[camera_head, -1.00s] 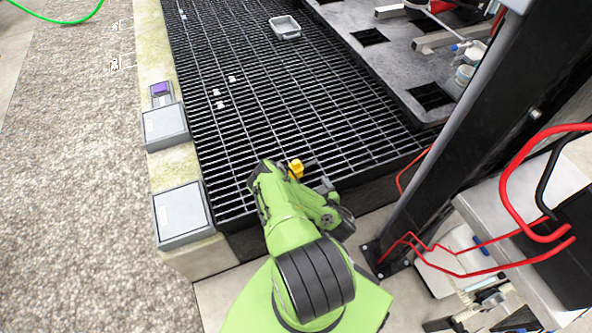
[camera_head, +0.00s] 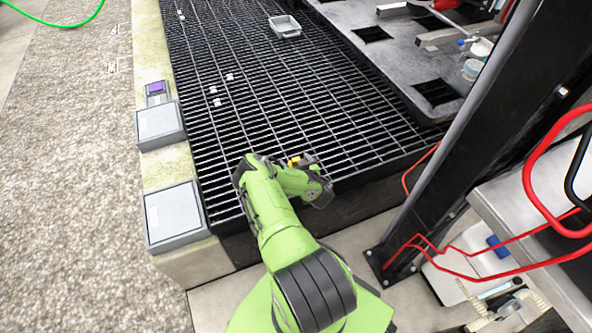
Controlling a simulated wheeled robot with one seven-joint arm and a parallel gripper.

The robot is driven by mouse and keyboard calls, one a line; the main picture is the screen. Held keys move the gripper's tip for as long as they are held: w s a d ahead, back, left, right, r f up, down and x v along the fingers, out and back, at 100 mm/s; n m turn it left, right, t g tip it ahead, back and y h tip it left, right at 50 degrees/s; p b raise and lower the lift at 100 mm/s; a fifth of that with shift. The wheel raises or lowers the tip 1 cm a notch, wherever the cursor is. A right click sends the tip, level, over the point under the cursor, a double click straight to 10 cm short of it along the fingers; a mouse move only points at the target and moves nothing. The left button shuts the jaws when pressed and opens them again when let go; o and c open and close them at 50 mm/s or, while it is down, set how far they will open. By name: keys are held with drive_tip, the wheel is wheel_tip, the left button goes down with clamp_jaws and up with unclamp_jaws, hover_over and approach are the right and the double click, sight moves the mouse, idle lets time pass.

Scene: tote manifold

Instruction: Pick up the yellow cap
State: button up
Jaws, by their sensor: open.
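The yellow cap (camera_head: 293,162) is at the near part of the black grating, just behind my green wrist. Only a small yellow piece of it shows; my arm hides the rest. My gripper (camera_head: 306,160) shows only as a small dark part just right of the cap, beyond the wrist. It is open. Its fingertips are mostly hidden, so I cannot tell whether they are around the cap or beside it.
The black grating (camera_head: 262,105) is mostly clear, with a grey tray (camera_head: 285,26) at the back and several small white pieces. Grey boxes (camera_head: 173,212) line the left ledge. A dark post (camera_head: 450,150) with red cables stands close on the right.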

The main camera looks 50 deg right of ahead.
drive_tip(key=c, duration=1.2)
wheel_tip(320, 180, up, 10)
drive_tip(key=p, duration=0.6)
drive_tip(key=shift+r, duration=0.1)
